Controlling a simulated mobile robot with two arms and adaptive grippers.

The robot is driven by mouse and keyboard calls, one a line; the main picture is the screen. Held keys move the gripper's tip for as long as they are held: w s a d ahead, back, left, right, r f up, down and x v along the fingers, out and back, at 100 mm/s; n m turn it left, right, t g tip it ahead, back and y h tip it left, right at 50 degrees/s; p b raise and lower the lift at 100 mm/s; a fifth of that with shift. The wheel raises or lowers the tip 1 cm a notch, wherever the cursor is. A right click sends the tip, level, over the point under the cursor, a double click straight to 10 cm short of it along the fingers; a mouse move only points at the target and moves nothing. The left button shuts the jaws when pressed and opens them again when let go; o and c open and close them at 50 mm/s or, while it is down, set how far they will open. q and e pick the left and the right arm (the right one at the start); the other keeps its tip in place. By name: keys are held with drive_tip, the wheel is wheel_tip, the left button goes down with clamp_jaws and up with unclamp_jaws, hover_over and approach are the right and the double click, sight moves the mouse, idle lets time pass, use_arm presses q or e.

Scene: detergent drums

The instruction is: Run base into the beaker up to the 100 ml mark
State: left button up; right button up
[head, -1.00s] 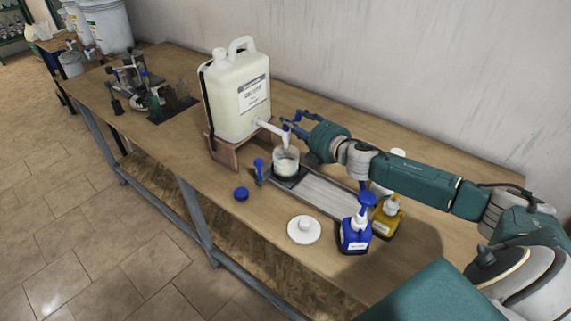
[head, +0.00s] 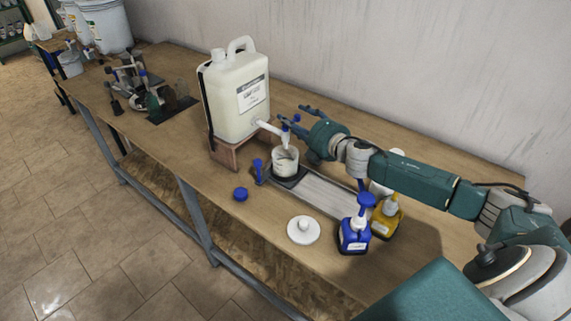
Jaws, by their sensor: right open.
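A white canister (head: 236,97) with a grey-and-white label stands on a small wooden stand (head: 228,153). A white tap (head: 284,135) with blue parts comes out of its lower front. A clear beaker (head: 285,163) stands under the spout on a dark square base (head: 288,181). It holds some whitish content; its marks are too small to read. My right gripper (head: 291,112) is open, its blue-grey fingers just behind and above the tap. I cannot tell whether a finger touches the tap handle. My left gripper is not in view.
A blue pump bottle (head: 354,235), a yellow bottle (head: 386,217) and a grey tray (head: 322,193) are right of the beaker. A round white lid (head: 303,230), a blue cap (head: 240,194) and a small blue-topped item (head: 258,171) lie nearer the table's front edge.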

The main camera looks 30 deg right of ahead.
drive_tip(key=shift+s, duration=0.1)
drive_tip(key=shift+s+d+r, duration=0.1)
drive_tip(key=shift+s+r, duration=0.05)
drive_tip(key=shift+s, duration=0.7)
drive_tip(key=shift+s+r, duration=0.1)
drive_tip(key=shift+s, duration=0.75)
drive_tip(key=shift+s+r, duration=0.2)
drive_tip(key=shift+s, duration=0.1)
drive_tip(key=s+r, duration=0.2)
drive_tip(key=s, duration=0.9)
drive_tip(key=shift+s+d, duration=0.3)
drive_tip(key=shift+s, duration=0.05)
drive_tip(key=shift+r, duration=0.1)
